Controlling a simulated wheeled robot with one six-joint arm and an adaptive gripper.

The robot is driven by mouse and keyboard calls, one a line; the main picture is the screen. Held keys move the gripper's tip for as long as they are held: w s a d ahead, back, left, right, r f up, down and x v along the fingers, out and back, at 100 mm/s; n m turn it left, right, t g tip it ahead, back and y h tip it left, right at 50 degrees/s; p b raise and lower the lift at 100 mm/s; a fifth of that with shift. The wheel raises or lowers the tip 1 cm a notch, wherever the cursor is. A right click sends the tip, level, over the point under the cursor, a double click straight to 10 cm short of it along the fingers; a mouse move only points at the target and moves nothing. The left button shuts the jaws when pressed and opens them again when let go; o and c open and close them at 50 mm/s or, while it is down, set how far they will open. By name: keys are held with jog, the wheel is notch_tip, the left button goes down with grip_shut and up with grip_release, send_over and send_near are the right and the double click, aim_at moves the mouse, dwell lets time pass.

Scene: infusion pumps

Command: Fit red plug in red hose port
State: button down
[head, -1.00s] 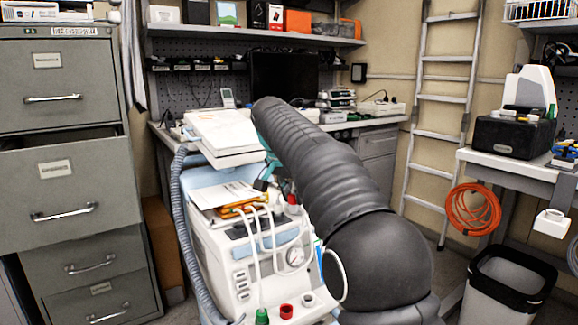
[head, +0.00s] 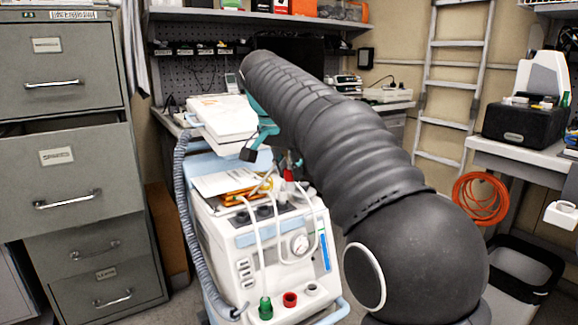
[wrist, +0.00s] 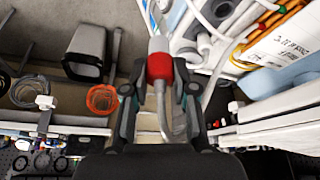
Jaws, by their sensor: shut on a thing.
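The red plug (wrist: 159,67) is between the two fingers of my gripper (wrist: 157,78) in the wrist view, with a pale tip at its upper end and a whitish hose at its lower end. My gripper is shut on it. In the head view a red piece that looks like the plug (head: 289,175) shows just left of my arm, above the machine's top. The red hose port (head: 290,299) is on the machine's lower front, between a green port (head: 266,309) and a pale grey port (head: 311,289). The plug is well above and apart from it. My arm hides most of the gripper there.
A filing cabinet (head: 85,225) stands left. A bin (head: 520,270) and orange cable coil (head: 480,198) are right.

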jog(key=s+b, duration=0.1)
jog(key=s, duration=0.1)
jog(key=s+f+b, duration=0.1)
jog(key=s+b, duration=0.1)
jog(key=shift+s+d, duration=0.1)
jog(key=shift+d, duration=0.05)
jog(key=b, duration=1.1)
send_over(293, 294)
jog(key=s, duration=0.1)
jog(key=shift+s+a+f, duration=0.1)
jog(key=shift+a+f, duration=0.1)
jog(key=shift+f, duration=6.3)
jog(key=shift+a+f, duration=0.15)
jog(key=shift+f, duration=6.35)
jog(key=shift+s+a+f, duration=0.1)
jog(key=shift+f, duration=1.45)
jog(key=c, duration=0.8)
grip_release()
jog(key=shift+c, duration=0.2)
